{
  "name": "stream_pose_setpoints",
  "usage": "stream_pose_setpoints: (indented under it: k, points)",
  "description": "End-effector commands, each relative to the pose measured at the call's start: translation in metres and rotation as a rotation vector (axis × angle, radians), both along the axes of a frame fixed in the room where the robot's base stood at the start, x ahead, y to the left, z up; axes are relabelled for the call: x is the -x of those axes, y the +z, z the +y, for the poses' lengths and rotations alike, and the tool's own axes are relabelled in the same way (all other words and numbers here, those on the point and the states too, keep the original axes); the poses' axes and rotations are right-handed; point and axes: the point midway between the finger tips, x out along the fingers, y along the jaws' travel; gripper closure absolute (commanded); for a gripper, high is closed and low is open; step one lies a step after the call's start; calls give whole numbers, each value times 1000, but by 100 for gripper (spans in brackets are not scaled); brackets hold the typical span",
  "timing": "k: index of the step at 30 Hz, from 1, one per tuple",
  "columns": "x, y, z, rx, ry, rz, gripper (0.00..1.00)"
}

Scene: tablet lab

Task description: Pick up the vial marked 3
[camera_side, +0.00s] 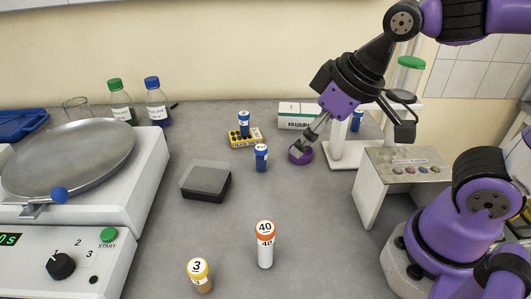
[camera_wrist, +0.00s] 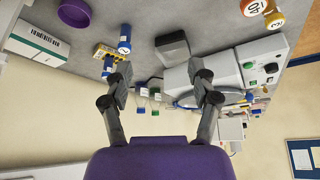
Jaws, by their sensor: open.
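The vial marked 3 (camera_side: 200,277) has a yellow cap with a black 3 and stands upright at the front of the bench in the side view. In the wrist view its yellow cap (camera_wrist: 274,19) shows at the top right. My gripper (camera_side: 315,134) is far from it, at the back of the bench near a purple round piece (camera_side: 301,154). In the wrist view my gripper (camera_wrist: 162,82) has its two fingers wide apart with nothing between them.
A white vial marked 40 with an orange cap (camera_side: 265,246) stands right of vial 3. A dark grey box (camera_side: 206,182), blue-capped vials (camera_side: 261,158) and a yellow rack (camera_side: 246,141) lie farther back.

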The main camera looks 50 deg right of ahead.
Motion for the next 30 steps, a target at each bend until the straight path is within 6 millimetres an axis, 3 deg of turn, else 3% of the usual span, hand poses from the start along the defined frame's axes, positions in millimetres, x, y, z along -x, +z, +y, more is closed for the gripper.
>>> stream_pose_setpoints:
  k: [3, 6, 9, 12, 21, 30]
  points:
    - [-16, -15, 64, 13, 239, 35, 32]
    - [-18, -30, 118, 22, 416, 50, 32]
    - [-11, -46, 160, 31, 547, 62, 32]
    - [-4, -56, 185, 35, 624, 68, 32]
    - [-11, -98, 205, 37, 651, 70, 32]
    - [-19, -130, 210, 39, 649, 72, 32]
